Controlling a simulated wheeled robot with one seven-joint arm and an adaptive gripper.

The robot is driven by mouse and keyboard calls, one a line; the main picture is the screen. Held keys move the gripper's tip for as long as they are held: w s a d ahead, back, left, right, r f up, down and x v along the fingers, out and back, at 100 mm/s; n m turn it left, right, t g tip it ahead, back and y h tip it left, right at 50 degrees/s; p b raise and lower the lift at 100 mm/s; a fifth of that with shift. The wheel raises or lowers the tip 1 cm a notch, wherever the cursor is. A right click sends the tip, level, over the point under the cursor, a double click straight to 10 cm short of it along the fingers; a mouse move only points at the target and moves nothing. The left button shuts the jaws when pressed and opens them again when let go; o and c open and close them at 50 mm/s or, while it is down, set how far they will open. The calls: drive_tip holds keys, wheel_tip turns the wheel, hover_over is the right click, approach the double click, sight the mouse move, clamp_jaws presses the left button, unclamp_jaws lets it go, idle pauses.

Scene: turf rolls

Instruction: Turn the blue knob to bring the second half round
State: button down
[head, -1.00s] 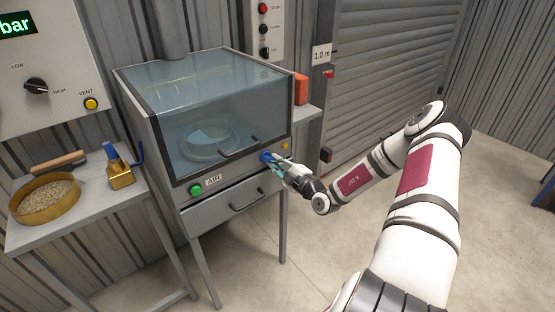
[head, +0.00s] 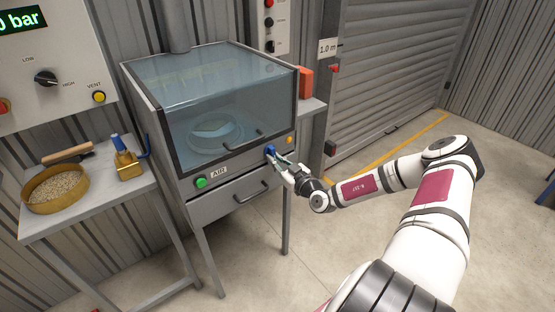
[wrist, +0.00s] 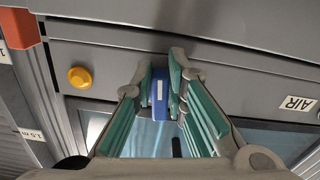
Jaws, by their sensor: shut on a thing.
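The blue knob (head: 270,151) is on the front panel of the glazed cabinet (head: 235,160), right of the AIR label. It also shows in the wrist view (wrist: 160,95), with a white mark on its face. My gripper (head: 279,158) is shut on the knob, one teal-padded finger on each side, as the wrist view (wrist: 161,88) shows. Behind the cabinet's window lies a pale round ring-like piece (head: 215,134) with a lighter part in it. The glass blurs its details, so I cannot tell which half faces where.
A green button (head: 201,183) and an orange button (head: 290,140) flank the knob on the panel. A drawer (head: 235,192) is below. At left, a side table (head: 95,205) bears a sieve of grains (head: 56,188) and a brass tool (head: 128,165). Open floor lies at right.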

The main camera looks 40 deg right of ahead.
drive_tip(key=shift+a+f+m, duration=0.1)
drive_tip(key=shift+a+m, duration=0.05)
drive_tip(key=shift+m, duration=0.75)
drive_tip(key=c, duration=1.6)
unclamp_jaws()
drive_tip(key=shift+s, duration=0.1)
drive_tip(key=s, duration=1.2)
